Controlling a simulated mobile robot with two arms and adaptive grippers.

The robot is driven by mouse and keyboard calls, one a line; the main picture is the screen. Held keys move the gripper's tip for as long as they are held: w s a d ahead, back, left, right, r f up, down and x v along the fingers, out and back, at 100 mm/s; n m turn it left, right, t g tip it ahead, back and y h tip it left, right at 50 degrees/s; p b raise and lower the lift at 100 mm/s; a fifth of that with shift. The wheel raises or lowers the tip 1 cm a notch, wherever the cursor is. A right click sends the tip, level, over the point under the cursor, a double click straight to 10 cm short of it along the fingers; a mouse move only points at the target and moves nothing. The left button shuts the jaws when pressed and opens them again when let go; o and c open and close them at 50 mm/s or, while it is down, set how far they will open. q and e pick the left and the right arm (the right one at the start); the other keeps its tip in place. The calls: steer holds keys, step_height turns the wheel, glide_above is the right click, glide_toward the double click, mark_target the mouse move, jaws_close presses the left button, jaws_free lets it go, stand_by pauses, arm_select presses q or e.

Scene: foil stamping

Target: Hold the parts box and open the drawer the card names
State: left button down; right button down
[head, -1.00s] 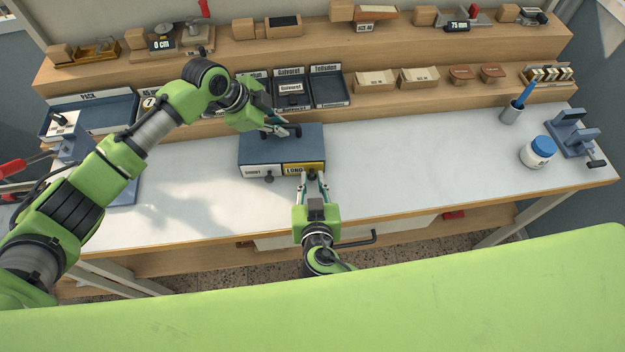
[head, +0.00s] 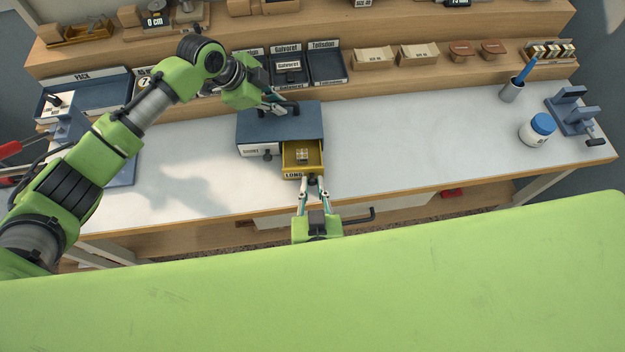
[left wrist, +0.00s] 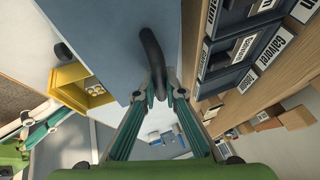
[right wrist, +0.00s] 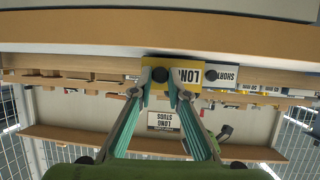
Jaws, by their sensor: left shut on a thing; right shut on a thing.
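The blue-grey parts box (head: 262,124) stands on the white bench. My left gripper (head: 284,107) is shut on the black handle (left wrist: 150,50) on its top. The yellow drawer labelled LONG (head: 303,170) is pulled out of the box's front right, with small pale pieces (head: 301,154) inside. My right gripper (head: 313,184) is shut on this drawer's dark knob (right wrist: 160,74). The drawer labelled SHORT (head: 252,152) beside it is closed. A card reading LONG STUDS (right wrist: 173,121) shows in the right wrist view.
Wooden shelves with labelled bins (head: 327,65) run behind the box. A white jar with a blue lid (head: 537,130), a pen cup (head: 511,90) and a blue fixture (head: 573,112) stand at the right. The bench between box and jar is clear.

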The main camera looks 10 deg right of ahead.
steer(key=c, duration=1.9)
jaws_free()
steer(key=v, duration=1.2)
arm_select(q)
steer(key=c, duration=2)
jaws_free()
